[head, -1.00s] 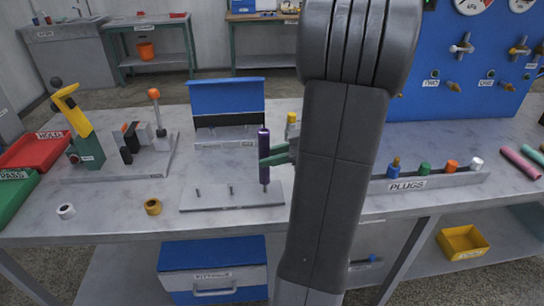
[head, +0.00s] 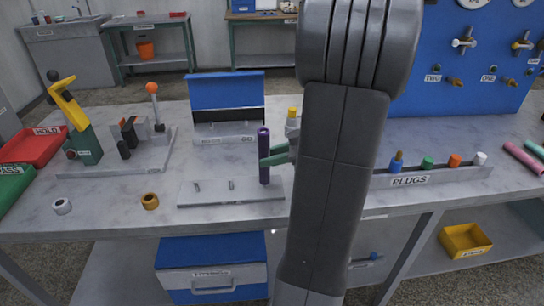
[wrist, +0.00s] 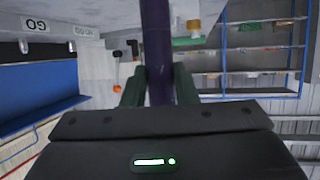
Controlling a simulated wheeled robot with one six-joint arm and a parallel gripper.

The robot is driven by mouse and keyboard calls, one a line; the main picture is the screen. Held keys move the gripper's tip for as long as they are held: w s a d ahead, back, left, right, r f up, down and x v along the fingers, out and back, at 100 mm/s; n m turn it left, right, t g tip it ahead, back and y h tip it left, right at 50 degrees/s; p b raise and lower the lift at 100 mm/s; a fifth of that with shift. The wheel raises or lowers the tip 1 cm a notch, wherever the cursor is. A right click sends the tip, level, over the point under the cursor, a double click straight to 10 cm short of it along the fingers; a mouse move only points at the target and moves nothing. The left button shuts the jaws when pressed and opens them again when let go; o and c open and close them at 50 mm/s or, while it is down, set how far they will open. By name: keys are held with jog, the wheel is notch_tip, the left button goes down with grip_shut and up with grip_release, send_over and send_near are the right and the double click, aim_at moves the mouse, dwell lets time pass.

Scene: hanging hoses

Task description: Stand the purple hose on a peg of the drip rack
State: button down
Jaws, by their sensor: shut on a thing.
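The purple hose (head: 264,155) stands upright at the right end of the drip rack (head: 215,198), a pale plate with short pegs. Two bare pegs show, a left one (head: 197,186) and a middle one (head: 231,184). The hose's lower end is down at the plate where the right peg stands, and that peg is hidden, so the hose appears to be over it. My gripper (head: 275,158) is shut on the hose from the right, around its middle. In the wrist view the hose (wrist: 157,40) runs between both green fingers (wrist: 159,88).
A blue-lidded box (head: 226,92) stands behind the rack. A yellow-topped item (head: 292,114) is close behind my gripper. The plugs rack (head: 430,178) is to the right. A brass ring (head: 150,201) and a white ring (head: 62,206) lie on the left.

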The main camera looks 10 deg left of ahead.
jog(key=shift+f+b, duration=0.9)
jog(key=shift+b, duration=0.1)
jog(key=c, duration=1.1)
grip_release()
jog(key=shift+d, duration=0.1)
jog(key=v, duration=1.3)
jog(key=shift+d+r, duration=0.3)
jog(key=shift+a, duration=0.1)
jog(key=x, duration=1.3)
jog(key=shift+s+a+f, duration=0.2)
jog(key=shift+a+r+p, duration=0.1)
jog(key=shift+a+p, duration=0.15)
jog(key=shift+p, duration=0.05)
jog(key=shift+w+d, duration=0.1)
jog(key=shift+d, duration=0.05)
